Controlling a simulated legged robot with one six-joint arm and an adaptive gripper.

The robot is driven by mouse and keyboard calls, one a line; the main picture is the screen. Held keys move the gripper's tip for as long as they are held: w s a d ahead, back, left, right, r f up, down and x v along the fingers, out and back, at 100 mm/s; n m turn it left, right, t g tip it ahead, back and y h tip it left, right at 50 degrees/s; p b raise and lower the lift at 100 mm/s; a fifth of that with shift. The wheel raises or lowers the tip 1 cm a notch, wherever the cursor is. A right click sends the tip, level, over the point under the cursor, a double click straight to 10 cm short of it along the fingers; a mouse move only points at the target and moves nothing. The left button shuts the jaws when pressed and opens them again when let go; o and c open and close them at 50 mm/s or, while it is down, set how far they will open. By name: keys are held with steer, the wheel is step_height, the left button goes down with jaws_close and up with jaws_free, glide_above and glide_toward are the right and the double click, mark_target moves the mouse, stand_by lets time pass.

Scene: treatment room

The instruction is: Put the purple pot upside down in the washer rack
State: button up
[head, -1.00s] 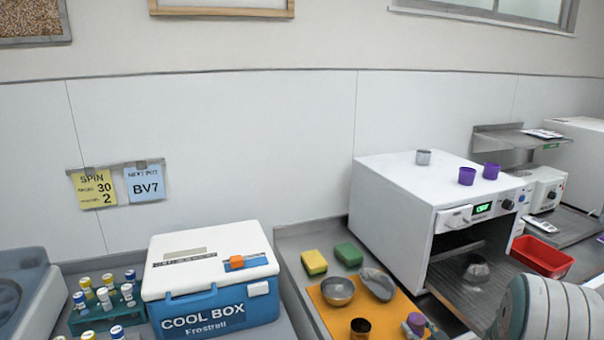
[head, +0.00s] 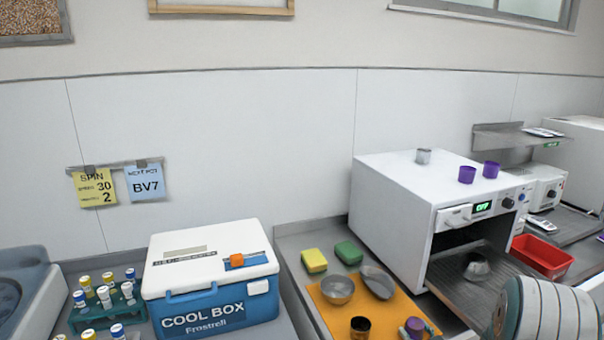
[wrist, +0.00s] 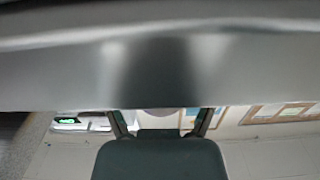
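Two purple pots stand on top of the white washer, one nearer (head: 467,175) and one farther right (head: 491,169). Another purple pot (head: 415,326) lies on the orange mat at the bottom edge, partly cut off. The washer (head: 393,205) is open at the front, and a grey rack (head: 470,297) shows in its opening. A steel pot (head: 477,266) is on the rack. My gripper (wrist: 161,115) shows only in the wrist view. Its fingers are spread apart, with no pot visible between them. A large grey surface fills the upper wrist view.
A steel cup (head: 423,156) is on the washer top. Steel bowls (head: 337,289) and a dark pot (head: 360,328) sit on the mat (head: 318,302). Two sponges (head: 348,253), a cool box (head: 212,290) and a red tray (head: 541,257) stand nearby. My arm covers the lower right.

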mark_target(420, 336)
stand_by(0.4)
steer(key=v, duration=0.7)
steer(key=shift+s+d, duration=0.15)
stand_by(0.3)
